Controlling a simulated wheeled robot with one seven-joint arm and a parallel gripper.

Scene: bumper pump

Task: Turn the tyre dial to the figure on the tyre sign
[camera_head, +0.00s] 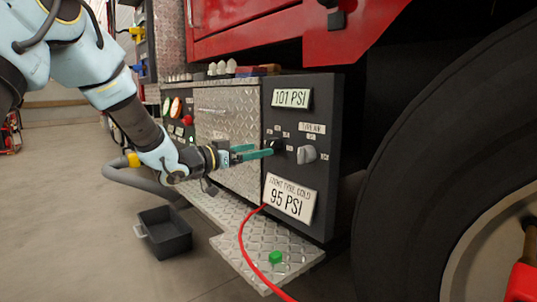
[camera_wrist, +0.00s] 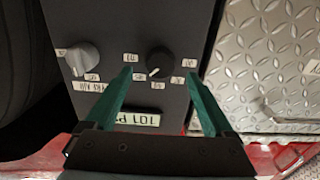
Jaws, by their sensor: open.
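The sign (camera_head: 289,197) on the dark panel (camera_head: 325,175) reads 95 PSI, with "front tyre cold" above. A plate (camera_head: 291,98) higher up reads 101 PSI. A round black dial (camera_wrist: 158,63) with a white pointer mark has several small labels around it, too small to read surely. A grey knob (camera_head: 306,154) sits beside it, under a label that seems to say tyre air; it also shows in the wrist view (camera_wrist: 83,56). My gripper (camera_head: 264,150) is open, its green fingers at either side of the black dial. I cannot tell whether they touch it.
A large tyre (camera_head: 440,150) stands to the right of the panel. A red hose (camera_head: 249,240) runs down past a green button-like cap (camera_head: 275,257) on the tread-plate step (camera_head: 232,222). A dark bin (camera_head: 165,232) stands on the floor.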

